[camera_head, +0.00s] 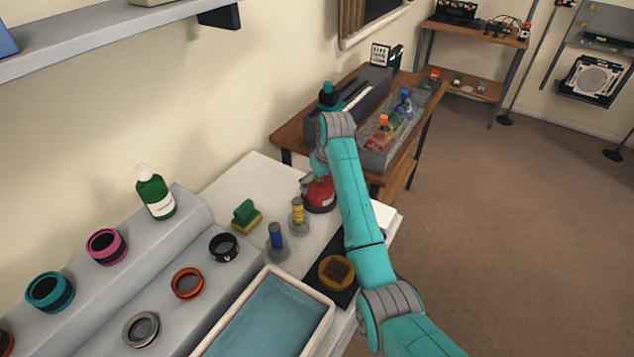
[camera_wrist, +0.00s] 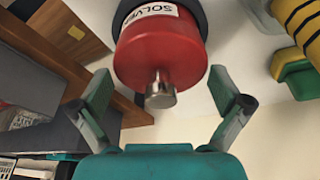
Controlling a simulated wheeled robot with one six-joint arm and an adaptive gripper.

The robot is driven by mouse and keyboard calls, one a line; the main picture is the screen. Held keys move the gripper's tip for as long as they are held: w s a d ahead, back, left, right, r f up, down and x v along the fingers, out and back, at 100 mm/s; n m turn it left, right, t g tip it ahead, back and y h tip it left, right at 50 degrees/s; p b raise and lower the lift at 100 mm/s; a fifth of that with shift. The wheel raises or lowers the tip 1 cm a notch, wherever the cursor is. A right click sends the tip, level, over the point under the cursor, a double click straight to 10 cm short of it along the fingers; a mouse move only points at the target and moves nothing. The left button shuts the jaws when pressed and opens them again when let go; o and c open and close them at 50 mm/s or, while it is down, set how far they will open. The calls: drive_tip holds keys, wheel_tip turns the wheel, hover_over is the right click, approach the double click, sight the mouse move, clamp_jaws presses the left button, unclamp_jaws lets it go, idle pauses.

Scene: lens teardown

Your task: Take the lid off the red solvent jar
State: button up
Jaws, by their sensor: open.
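The red solvent jar (camera_head: 321,194) stands on the white table near its far edge, partly hidden by my arm. In the wrist view the jar (camera_wrist: 165,58) shows a red body, a white label reading "SOLV", and a dark grey ring around it. A silver metal knob (camera_wrist: 160,90) sticks out of its red top toward my gripper. I cannot tell where the lid meets the jar. My gripper (camera_wrist: 160,92) is open, with one finger on each side of the knob, apart from it. In the head view my gripper (camera_head: 309,186) is close beside the jar's top, partly hidden.
A yellow-banded bottle (camera_head: 297,212), a blue-banded bottle (camera_head: 276,238) and a green-yellow sponge (camera_head: 246,216) stand near the jar. A blue-filled tray (camera_head: 326,322) lies in front. A grey step (camera_head: 90,275) holds lens rings and a green bottle (camera_head: 155,190).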

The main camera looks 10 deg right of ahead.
drive_tip(key=c, duration=0.7)
drive_tip(key=shift+c, duration=0.3)
drive_tip(key=shift+r, duration=0.1)
